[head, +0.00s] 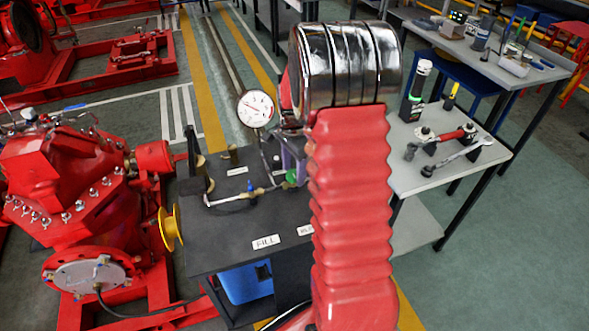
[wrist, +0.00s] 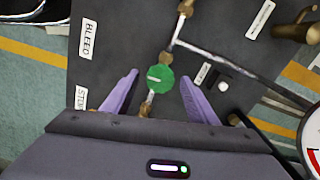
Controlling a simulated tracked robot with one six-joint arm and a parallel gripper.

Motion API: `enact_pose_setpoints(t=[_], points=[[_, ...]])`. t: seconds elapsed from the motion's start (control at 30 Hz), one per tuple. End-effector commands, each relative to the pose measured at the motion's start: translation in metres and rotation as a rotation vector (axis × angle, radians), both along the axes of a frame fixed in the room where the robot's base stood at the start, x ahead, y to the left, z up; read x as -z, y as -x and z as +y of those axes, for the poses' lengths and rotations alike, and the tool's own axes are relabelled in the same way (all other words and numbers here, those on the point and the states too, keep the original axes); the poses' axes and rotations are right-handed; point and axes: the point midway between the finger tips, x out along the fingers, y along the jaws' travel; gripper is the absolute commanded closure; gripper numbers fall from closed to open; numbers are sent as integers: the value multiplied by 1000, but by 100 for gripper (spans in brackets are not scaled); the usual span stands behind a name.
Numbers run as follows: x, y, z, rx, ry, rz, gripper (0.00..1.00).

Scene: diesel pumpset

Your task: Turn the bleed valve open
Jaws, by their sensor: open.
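A round green valve knob (wrist: 160,78) with a pale bar mark sits on a thin metal pipe with brass fittings, on the dark bench top (wrist: 225,20). A white label reading BLEED (wrist: 88,40) lies to its left in the wrist view. My gripper (wrist: 158,76) is open, with one purple finger on each side of the knob. Gaps show between fingers and knob, and I cannot tell their height difference. In the head view the green knob (head: 291,176) shows just below my gripper (head: 293,154), both partly hidden by my red arm.
A dial gauge (head: 255,108) stands close left of my gripper. A small blue handle (head: 250,186) and pipe lie left of the knob. A FILL label (head: 265,241) is at the bench front. A grey table (head: 425,180) with tools stands right; a red pump (head: 75,180) left.

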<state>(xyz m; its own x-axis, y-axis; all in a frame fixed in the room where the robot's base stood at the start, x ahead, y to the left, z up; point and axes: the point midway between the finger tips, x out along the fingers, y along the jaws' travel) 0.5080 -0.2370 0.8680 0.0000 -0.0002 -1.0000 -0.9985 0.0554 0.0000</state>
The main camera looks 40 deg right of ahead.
Motion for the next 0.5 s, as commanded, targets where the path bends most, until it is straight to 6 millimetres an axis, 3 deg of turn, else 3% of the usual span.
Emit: enact_pose_setpoints(t=[0.23, 0.5], points=[[0, 0, 0, 0, 0, 0, 48], [0, 0, 0, 0, 0, 0, 67]])
